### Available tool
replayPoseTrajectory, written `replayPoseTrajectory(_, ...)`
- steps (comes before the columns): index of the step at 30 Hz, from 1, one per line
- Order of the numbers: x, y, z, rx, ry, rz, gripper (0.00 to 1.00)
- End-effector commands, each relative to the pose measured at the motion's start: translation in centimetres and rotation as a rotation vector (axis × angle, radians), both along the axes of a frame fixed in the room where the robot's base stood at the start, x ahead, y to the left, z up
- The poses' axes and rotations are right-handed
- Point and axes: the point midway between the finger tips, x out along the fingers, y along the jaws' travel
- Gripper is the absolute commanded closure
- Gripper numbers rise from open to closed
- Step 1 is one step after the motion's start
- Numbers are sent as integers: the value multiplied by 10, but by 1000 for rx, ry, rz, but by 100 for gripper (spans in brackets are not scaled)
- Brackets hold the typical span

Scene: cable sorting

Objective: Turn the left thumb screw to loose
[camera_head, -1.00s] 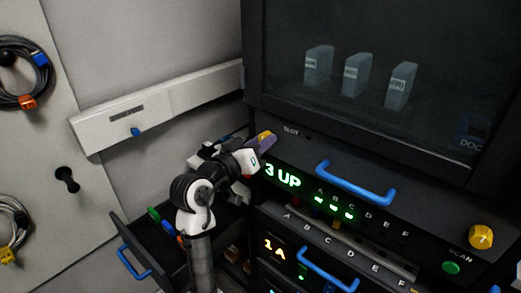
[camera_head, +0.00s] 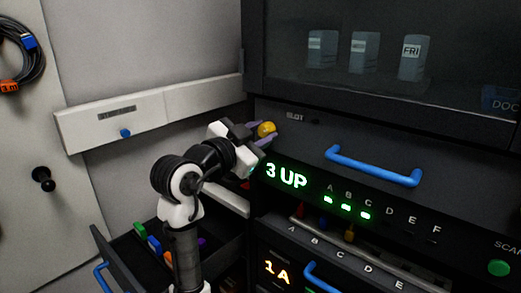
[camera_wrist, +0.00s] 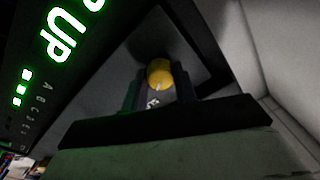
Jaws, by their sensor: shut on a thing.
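The left thumb screw (camera_head: 267,129) is a round yellow knob at the left end of the black panel with the SLOT label. My gripper (camera_head: 263,134) is shut on this knob, with its purple-looking fingers on either side. In the wrist view the yellow knob (camera_wrist: 158,70) sits between the two dark fingers (camera_wrist: 157,88). A small pale mark shows on the knob's face there. The fingers hide the knob's sides, and I cannot tell how far it is turned.
A blue handle (camera_head: 375,167) crosses the same panel to the right. Below is the green "3 UP" display (camera_head: 286,176). An open drawer (camera_head: 125,262) with coloured items lies below my arm. A pale rail (camera_head: 150,116) runs along the wall at left.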

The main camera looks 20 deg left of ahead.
Motion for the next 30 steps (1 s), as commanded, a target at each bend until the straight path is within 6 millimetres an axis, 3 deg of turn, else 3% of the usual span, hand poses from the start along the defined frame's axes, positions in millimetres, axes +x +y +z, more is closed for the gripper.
replayPoseTrajectory(15,0,1,-3,371,-134,0,95)
replayPoseTrajectory(30,0,0,0,476,-173,-1,95)
